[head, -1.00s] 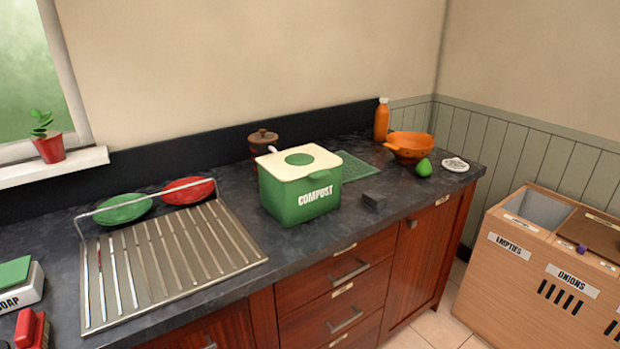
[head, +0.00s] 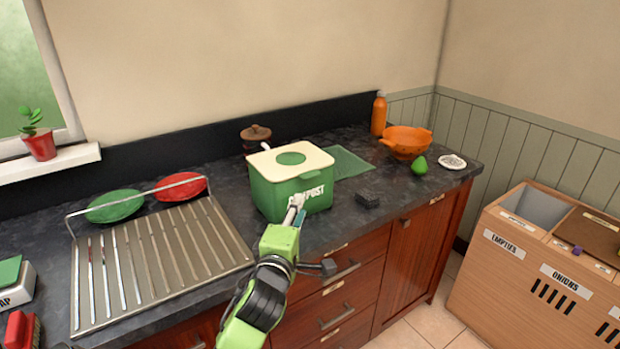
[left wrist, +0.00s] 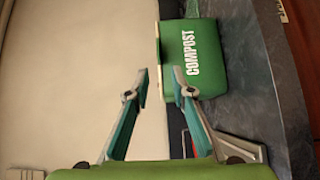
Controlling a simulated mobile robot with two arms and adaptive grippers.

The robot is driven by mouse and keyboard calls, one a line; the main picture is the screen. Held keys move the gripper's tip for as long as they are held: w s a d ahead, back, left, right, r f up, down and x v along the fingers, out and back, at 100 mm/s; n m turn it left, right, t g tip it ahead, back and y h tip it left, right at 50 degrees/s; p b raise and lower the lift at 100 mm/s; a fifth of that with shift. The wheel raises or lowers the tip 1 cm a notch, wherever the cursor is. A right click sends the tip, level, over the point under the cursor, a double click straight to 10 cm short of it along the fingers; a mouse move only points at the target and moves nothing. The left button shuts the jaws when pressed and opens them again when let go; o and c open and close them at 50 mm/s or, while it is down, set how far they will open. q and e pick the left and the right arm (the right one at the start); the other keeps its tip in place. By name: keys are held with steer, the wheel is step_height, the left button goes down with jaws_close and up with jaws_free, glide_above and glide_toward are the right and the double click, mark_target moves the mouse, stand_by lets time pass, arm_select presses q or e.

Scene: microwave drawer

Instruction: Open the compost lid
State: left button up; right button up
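The green compost bin (head: 268,193) stands on the dark worktop, with its cream lid (head: 318,158) down on top. It also shows in the left wrist view (left wrist: 207,78), turned on its side, with the lid's edge (left wrist: 158,45) toward the left. My left gripper (head: 297,203) is in front of the bin's front face and covers part of the COMPOST label in the head view. In the left wrist view its two fingers (left wrist: 158,76) are apart with nothing between them, just short of the bin. My right gripper is not in view.
A metal drying rack (head: 160,262) with a green plate (head: 115,207) and a red plate (head: 182,186) is left of the bin. A dark block (head: 368,199), an orange colander (head: 408,142) and a green pear (head: 419,165) are to its right. A brown pot (head: 256,137) stands behind.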

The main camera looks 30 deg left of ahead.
mark_target(310, 177)
arm_select(q)
steer(key=p+x, duration=0.3)
steer(key=x, duration=0.9)
steer(key=shift+w+r, duration=0.15)
steer(key=shift+r, duration=0.05)
steer(key=shift+w+a+f, duration=0.1)
steer(key=shift+w+a, duration=0.2)
steer(key=shift+w, duration=0.3)
jaws_close()
